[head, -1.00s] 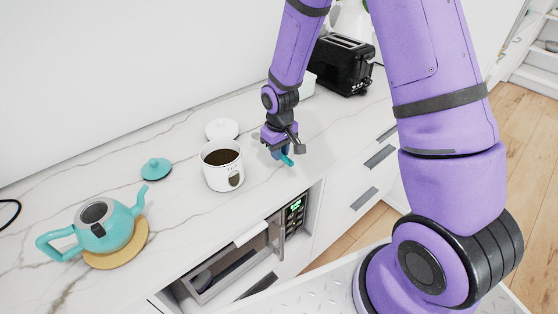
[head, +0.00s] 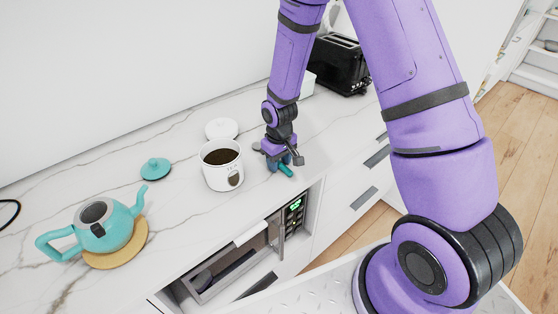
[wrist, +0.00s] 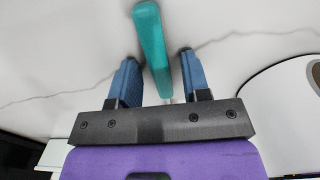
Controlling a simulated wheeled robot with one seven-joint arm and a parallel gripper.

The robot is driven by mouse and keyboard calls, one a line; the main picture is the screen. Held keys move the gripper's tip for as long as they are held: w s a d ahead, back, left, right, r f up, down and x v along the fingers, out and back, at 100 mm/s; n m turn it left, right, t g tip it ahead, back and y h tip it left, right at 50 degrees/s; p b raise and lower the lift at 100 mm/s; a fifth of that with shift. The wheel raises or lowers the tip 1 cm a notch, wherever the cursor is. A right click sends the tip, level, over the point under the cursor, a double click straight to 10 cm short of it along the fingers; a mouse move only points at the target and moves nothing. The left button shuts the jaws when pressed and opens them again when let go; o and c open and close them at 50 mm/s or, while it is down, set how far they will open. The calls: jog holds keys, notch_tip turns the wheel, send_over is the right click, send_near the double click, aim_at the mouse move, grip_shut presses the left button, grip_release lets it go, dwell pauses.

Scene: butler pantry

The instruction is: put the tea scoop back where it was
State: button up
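The tea scoop's teal handle (head: 285,170) shows at my gripper (head: 279,161), low over the counter to the right of the white canister (head: 221,175). In the wrist view the handle (wrist: 151,45) stands between the two blue fingers of my gripper (wrist: 158,68), with a visible gap on each side. My gripper is open around the handle. The scoop's head is mostly hidden by my gripper. The canister holds dark tea and has no lid on; a white lid (head: 221,128) lies behind it.
A teal teapot (head: 104,229) stands on a round wooden trivet (head: 130,252) at the left, its teal lid (head: 155,168) behind it. A black toaster (head: 341,66) stands at the back right. The counter's front edge is close to my gripper, above an open-fronted appliance (head: 240,262).

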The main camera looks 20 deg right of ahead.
jog(key=shift+r, duration=0.1)
notch_tip(320, 180, up, 12)
jog(key=r, duration=0.1)
notch_tip(320, 180, up, 17)
jog(key=m+t, duration=0.2)
jog(key=t, duration=0.1)
send_over(279, 162)
jog(key=s+d, duration=0.4)
jog(key=s, duration=0.6)
jog(key=s+d+r+t, duration=0.1)
jog(key=s+r, duration=0.3)
jog(key=s, duration=0.4)
jog(key=s+d+r+m+t, duration=0.1)
jog(key=s+r, duration=0.4)
jog(key=s, duration=0.2)
jog(key=shift+s+m, duration=0.3)
jog(key=shift+s, duration=0.1)
